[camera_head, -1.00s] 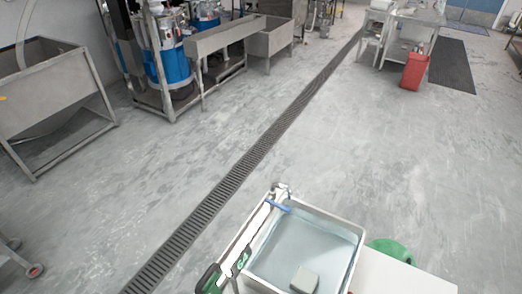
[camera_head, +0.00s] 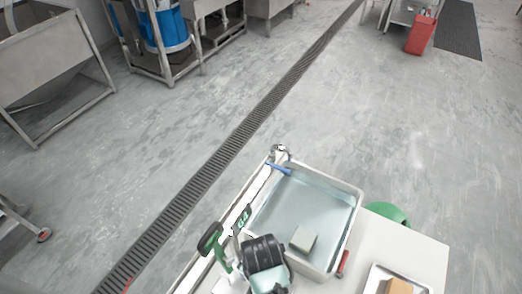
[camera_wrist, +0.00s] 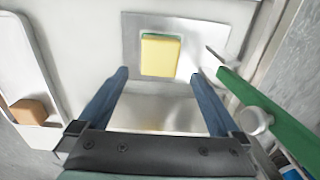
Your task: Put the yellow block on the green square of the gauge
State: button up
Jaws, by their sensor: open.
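In the wrist view a yellow block (camera_wrist: 160,57) lies on a grey and white panel, just beyond the fingertips. A green strip (camera_wrist: 161,36) shows along its far edge; I cannot tell whether it is part of the block or a green square under it. My gripper (camera_wrist: 160,74) is open and empty, its two blue fingers apart and pointing toward the block's two sides. I cannot make out the gauge for certain. In the head view my dark arm covers the near area, and the yellow block cannot be made out.
A white tray (camera_wrist: 45,123) with a brown block (camera_wrist: 30,111) is at left; the brown block also shows in the head view (camera_head: 397,286). A green bar (camera_wrist: 265,115) runs close on the right. A metal basin (camera_head: 352,205) holds a grey block (camera_head: 303,239).

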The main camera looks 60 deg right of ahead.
notch_tip(320, 180, up, 4)
jog(key=shift+f, duration=0.1)
dwell(0.7)
